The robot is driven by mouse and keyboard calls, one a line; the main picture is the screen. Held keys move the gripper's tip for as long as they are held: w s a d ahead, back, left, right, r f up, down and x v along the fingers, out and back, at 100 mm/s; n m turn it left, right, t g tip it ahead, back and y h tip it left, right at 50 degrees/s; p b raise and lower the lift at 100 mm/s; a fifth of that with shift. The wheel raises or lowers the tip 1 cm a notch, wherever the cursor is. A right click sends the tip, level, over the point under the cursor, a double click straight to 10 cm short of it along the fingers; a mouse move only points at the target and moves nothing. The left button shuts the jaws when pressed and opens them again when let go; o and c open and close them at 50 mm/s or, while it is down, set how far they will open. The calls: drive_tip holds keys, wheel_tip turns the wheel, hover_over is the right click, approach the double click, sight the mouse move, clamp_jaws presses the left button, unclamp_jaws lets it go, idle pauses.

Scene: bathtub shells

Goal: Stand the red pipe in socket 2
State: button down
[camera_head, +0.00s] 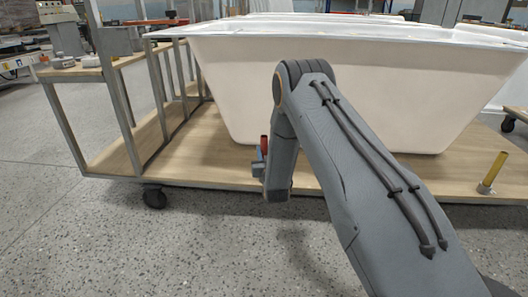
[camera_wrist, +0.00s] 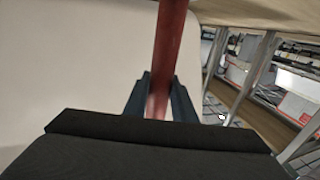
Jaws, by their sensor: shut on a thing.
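The red pipe (camera_head: 264,142) shows as a short piece beside my forearm, above the wooden deck of the trolley. In the wrist view the red pipe (camera_wrist: 170,35) runs up from between the dark fingers of my gripper (camera_wrist: 160,98), which is shut on it. In the head view my gripper (camera_head: 259,164) is partly hidden by my arm. The lower part of the pipe is hidden. A yellow pipe (camera_head: 495,170) stands slightly tilted in a small grey socket (camera_head: 485,188) at the deck's right. Socket 2 cannot be identified; my arm covers part of the deck.
A large white bathtub shell (camera_head: 225,85) stands on the wooden deck (camera_head: 200,160) just behind my gripper. Metal posts and a shelf (camera_head: 80,73) rise at the left. A black caster (camera_head: 154,197) is under the front edge. The speckled floor in front is clear.

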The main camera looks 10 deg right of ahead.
drive_tip(key=shift+f+b, duration=0.35)
drive_tip(key=shift+f, duration=0.5)
drive_tip(key=c, duration=1.4)
unclamp_jaws()
drive_tip(key=s+p, duration=0.3)
drive_tip(key=s, duration=0.5)
drive_tip(key=shift+a, duration=0.2)
drive_tip(key=shift+w, duration=0.1)
